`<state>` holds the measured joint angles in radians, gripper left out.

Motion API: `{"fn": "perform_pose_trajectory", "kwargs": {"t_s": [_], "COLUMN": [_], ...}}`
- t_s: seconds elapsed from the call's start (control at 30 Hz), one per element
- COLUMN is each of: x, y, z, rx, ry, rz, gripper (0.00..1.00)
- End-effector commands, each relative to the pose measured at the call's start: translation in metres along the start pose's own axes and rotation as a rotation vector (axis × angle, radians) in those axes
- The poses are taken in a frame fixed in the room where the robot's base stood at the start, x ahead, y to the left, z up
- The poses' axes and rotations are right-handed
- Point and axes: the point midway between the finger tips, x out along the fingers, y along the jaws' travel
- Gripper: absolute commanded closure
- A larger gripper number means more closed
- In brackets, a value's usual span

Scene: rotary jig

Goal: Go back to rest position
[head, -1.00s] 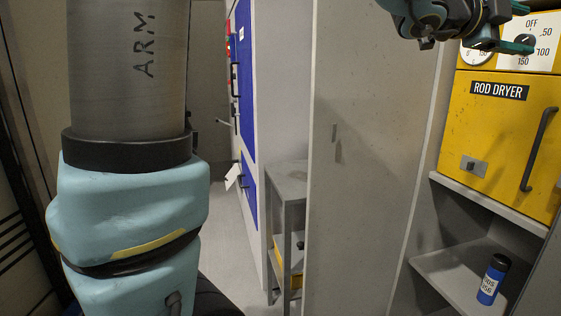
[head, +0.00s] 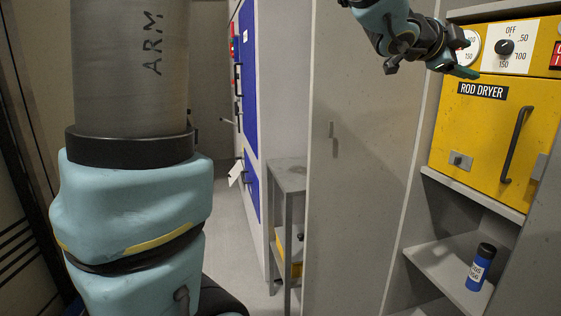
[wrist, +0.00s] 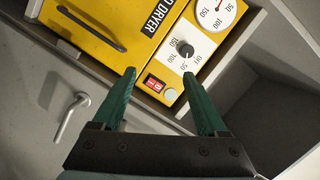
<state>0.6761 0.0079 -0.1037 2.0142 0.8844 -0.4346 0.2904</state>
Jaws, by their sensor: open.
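My gripper (head: 468,62) is at the upper right in the head view, in front of the upper part of the yellow rod dryer (head: 477,122). In the wrist view my gripper (wrist: 163,90) has two green fingers spread apart, with nothing between them. Beyond the fingers are the dryer's black dial (wrist: 186,50) and red switch (wrist: 153,84). The fingers look apart from the dial. The dial also shows in the head view (head: 505,47), with a round gauge beside it, partly hidden by my gripper.
A blue bottle (head: 479,272) stands on the shelf below the dryer. A tall grey panel (head: 360,190) stands left of the dryer. A grey side table (head: 287,180) and a blue-doored cabinet (head: 248,100) are further left. A grey lever handle (wrist: 70,118) shows in the wrist view.

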Motion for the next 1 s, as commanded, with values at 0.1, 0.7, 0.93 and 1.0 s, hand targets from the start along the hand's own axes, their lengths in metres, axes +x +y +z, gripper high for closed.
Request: {"fn": "perform_pose_trajectory", "kwargs": {"t_s": [0.1,0.7,0.93,1.0], "x": [-0.01,-0.246,-0.345,-0.36], "y": [0.001,0.132,0.209,0.223], "z": [0.04,0.295,0.289,0.282], "rx": [-0.086,-1.062,-1.488,-1.569], "ry": [-0.108,-1.127,-1.452,-1.505], "rz": [0.002,-0.033,-0.06,-0.064], "gripper": [0.25,0.25,0.25,0.25]}}
